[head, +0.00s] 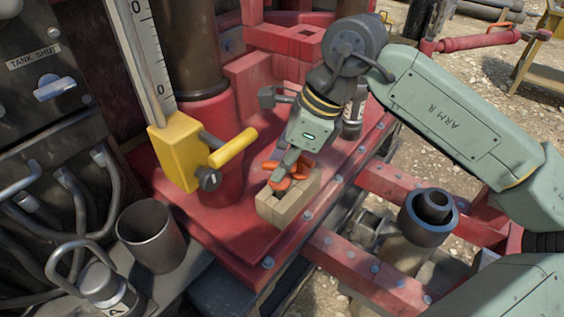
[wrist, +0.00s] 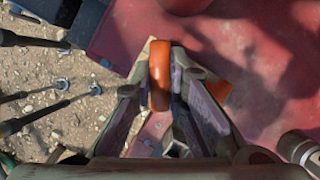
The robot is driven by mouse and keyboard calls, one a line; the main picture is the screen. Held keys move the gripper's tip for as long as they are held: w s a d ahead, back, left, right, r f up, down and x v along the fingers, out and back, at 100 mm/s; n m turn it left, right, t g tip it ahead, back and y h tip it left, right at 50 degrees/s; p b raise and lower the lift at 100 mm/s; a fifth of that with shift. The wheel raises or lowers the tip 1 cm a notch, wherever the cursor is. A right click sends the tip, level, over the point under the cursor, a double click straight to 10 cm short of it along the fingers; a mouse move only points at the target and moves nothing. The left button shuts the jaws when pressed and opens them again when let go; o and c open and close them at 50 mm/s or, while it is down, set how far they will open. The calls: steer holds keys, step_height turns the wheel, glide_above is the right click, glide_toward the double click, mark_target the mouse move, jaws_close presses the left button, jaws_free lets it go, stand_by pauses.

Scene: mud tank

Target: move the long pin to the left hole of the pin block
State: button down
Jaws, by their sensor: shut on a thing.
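The pin block (head: 288,204) is a tan block on the red deck, in the middle of the head view. My gripper (head: 281,177) points down at the block's top from behind. Its fingers (wrist: 160,92) are shut on an orange pin head (wrist: 159,72), which also shows at the block's left part in the head view (head: 280,184). The length of this pin is hidden, and I cannot tell how deep it sits. Another orange part (wrist: 217,94) shows just right of the fingers in the wrist view. More orange parts (head: 303,160) show behind the gripper.
A yellow gauge block with a handle (head: 232,147) stands left of the pin block. An open metal cup (head: 150,235) and a canister marked A (head: 105,287) are at the lower left. The red deck (head: 235,235) is bare in front of the block.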

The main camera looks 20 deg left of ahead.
steer(key=shift+f+b, duration=0.55)
steer(key=shift+b, duration=0.25)
stand_by(0.4)
steer(key=c, duration=1.5)
jaws_free()
steer(key=shift+r, duration=0.1)
steer(key=v, duration=1.1)
steer(key=shift+d+r, duration=0.15)
steer(key=shift+r, duration=0.25)
